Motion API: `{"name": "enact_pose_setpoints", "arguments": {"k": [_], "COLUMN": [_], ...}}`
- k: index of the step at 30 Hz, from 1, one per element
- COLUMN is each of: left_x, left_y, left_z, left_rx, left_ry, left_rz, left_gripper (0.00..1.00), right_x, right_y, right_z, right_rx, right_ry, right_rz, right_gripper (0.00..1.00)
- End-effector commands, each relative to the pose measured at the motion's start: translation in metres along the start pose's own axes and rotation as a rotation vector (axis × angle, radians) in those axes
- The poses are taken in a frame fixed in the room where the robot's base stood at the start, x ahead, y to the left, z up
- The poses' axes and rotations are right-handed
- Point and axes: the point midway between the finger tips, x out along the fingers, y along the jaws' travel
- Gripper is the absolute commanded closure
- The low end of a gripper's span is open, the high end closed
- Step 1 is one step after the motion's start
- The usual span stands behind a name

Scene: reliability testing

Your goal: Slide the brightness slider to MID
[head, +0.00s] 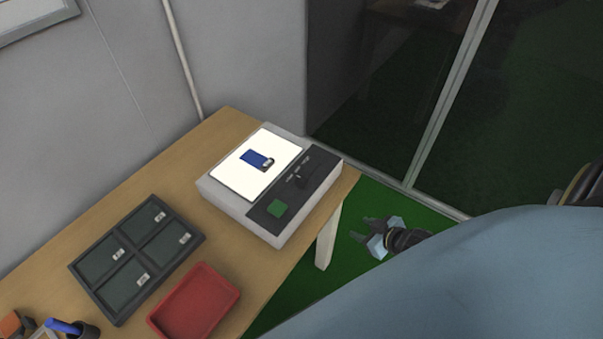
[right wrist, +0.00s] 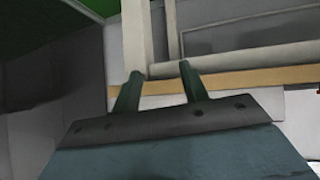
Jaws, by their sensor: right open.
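The brightness slider (head: 302,181) is a small dark knob on the dark control panel (head: 272,207) of a white light box (head: 276,236). The box stands on the wooden table near its far right corner. Labels beside the slider are too small to read, so I cannot tell its setting. My right gripper (head: 372,234) is open and empty, off the table's right edge and apart from the box. Its two fingers (right wrist: 158,82) also show in the right wrist view with nothing between them. My left gripper is not in view.
The lit panel (head: 241,182) holds a small blue item (head: 257,160). A dark divided tray (head: 118,308), a red tray (head: 237,291) and a pen cup (head: 86,331) stand left and in front. A table leg (head: 328,238) is near my right gripper.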

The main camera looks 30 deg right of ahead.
Motion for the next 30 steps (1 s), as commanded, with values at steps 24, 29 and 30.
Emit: {"name": "enact_pose_setpoints", "arguments": {"k": [24, 29, 30], "left_x": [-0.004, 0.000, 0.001], "left_y": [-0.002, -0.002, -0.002], "left_z": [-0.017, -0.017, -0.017], "left_rx": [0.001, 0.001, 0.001], "left_ry": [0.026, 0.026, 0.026], "left_rz": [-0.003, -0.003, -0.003], "left_gripper": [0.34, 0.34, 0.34], "right_x": [-0.010, 0.015, 0.021], "right_y": [-0.035, -0.041, -0.042], "right_z": [-0.183, -0.191, -0.194], "right_rx": [-0.019, -0.020, -0.021], "right_ry": [0.311, 0.311, 0.311], "right_rz": [-0.223, -0.223, -0.222], "right_gripper": [0.56, 0.56, 0.56]}}
